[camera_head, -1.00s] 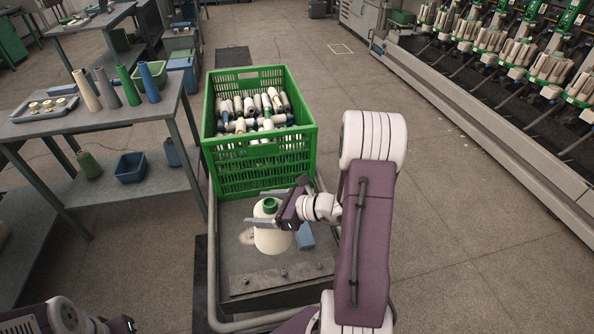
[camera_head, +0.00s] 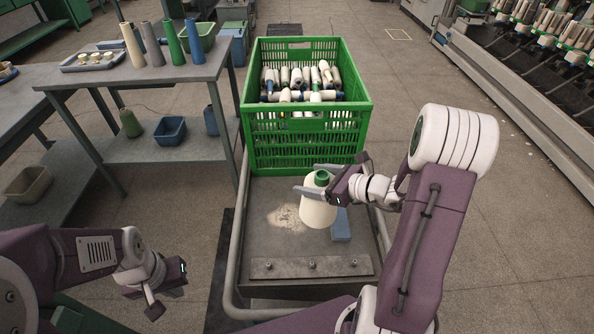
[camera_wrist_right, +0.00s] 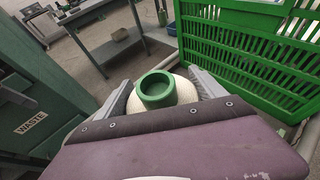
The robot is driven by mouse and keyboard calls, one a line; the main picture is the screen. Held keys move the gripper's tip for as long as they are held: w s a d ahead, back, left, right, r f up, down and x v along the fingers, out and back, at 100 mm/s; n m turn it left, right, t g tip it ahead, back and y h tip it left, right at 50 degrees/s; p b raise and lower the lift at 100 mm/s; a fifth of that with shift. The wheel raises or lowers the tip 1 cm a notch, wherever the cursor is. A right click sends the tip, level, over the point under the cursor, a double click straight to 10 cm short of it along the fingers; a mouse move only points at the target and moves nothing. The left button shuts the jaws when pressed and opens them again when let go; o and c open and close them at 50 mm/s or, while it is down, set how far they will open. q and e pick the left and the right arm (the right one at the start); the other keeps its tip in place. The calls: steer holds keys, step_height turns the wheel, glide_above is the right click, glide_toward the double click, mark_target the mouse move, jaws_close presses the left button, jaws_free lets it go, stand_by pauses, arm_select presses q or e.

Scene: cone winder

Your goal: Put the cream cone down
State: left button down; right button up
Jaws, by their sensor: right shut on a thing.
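The cream cone (camera_head: 318,211), with a green top end, is in my right gripper (camera_head: 309,179) over the grey cart deck (camera_head: 262,190). It stands roughly upright. I cannot tell whether its base touches the deck. In the right wrist view the cone's green tip (camera_wrist_right: 157,88) sits between the two grey fingers of my right gripper (camera_wrist_right: 161,90), with cream yarn around it. My left gripper (camera_head: 168,290) is at the lower left, away from the cone and empty; its fingers do not show clearly.
A green crate (camera_head: 305,152) full of small cones stands behind the cream cone. A blue block (camera_head: 341,226) lies just right of it on the deck. Pale lint (camera_head: 287,217) lies to its left. A metal strip with bolts (camera_head: 312,267) crosses the front. A table (camera_head: 130,82) is left.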

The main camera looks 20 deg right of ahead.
steer(key=w+a+f+b, duration=0.3)
steer(key=w+a+f, duration=0.3)
steer(key=w+f, duration=0.2)
step_height(320, 180, down, 2)
steer(key=shift+a+f+b, duration=0.15)
steer(key=shift+a+b, duration=0.05)
steer(key=shift+b, duration=0.15)
steer(key=shift+w+f, duration=0.1)
steer(key=o, duration=1.1)
steer(key=shift+f, duration=0.1)
steer(key=o, duration=0.4)
